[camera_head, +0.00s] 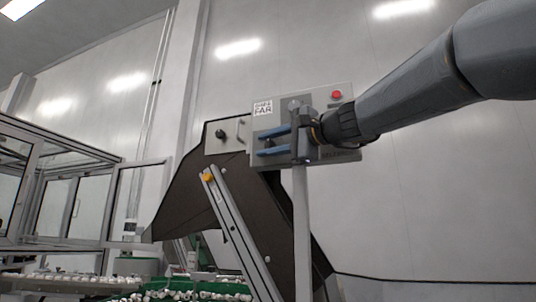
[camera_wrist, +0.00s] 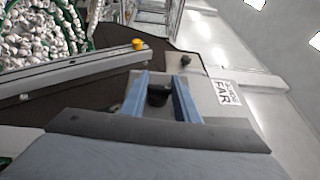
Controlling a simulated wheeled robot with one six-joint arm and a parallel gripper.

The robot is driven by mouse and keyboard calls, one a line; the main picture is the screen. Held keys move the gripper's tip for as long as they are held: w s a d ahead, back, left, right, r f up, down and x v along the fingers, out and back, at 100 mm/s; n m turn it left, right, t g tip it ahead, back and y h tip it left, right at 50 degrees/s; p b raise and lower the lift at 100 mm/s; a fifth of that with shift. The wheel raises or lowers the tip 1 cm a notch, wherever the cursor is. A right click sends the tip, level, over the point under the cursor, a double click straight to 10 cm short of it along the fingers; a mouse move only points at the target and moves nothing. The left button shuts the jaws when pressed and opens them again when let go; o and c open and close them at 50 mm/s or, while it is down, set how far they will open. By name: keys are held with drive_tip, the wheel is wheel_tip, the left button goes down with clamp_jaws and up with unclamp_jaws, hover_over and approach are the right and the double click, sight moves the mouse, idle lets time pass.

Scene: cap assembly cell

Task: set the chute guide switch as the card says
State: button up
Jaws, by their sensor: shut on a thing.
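The card (camera_head: 263,107) is white on the upper left of the grey control panel (camera_head: 318,101). It reads "FAR" in large letters under a smaller line; it also shows in the wrist view (camera_wrist: 227,93). My gripper (camera_head: 262,145) is at the panel's lower left, its blue fingers pointing left. In the wrist view the fingers of my gripper (camera_wrist: 161,77) stand on both sides of a dark switch knob (camera_wrist: 158,95), shut on it. The knob's base and any position marks are hidden or too small to read.
A red button (camera_head: 336,94) is at the panel's upper right. The dark chute (camera_head: 190,185) is below left, with a slanted metal rail (camera_head: 235,225) and a yellow cap (camera_head: 208,177). Pale caps (camera_head: 190,295) lie in a green bin below. A glazed enclosure stands left.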

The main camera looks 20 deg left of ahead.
drive_tip(key=b, duration=0.2)
drive_tip(key=shift+f+y+b, duration=0.3)
drive_tip(key=shift+f+b, duration=0.05)
drive_tip(key=m+t+y+b, duration=0.2)
drive_tip(key=t+y+b, duration=0.1)
drive_tip(key=b, duration=1.3)
drive_tip(key=shift+w+m+b, duration=0.1)
drive_tip(key=shift+m+b, duration=0.3)
drive_tip(key=shift+t+b, duration=0.4)
drive_tip(key=shift+b, duration=0.2)
drive_tip(key=shift+r+m+t+y+b, duration=0.3)
drive_tip(key=shift+m+t+y+b, duration=0.35)
drive_tip(key=shift+b, duration=1.6)
drive_tip(key=shift+m, duration=0.25)
drive_tip(key=o, duration=1)
drive_tip(key=shift+o, duration=0.2)
drive_tip(key=b+v, duration=0.4)
drive_tip(key=v, duration=0.4)
drive_tip(key=shift+r, duration=0.2)
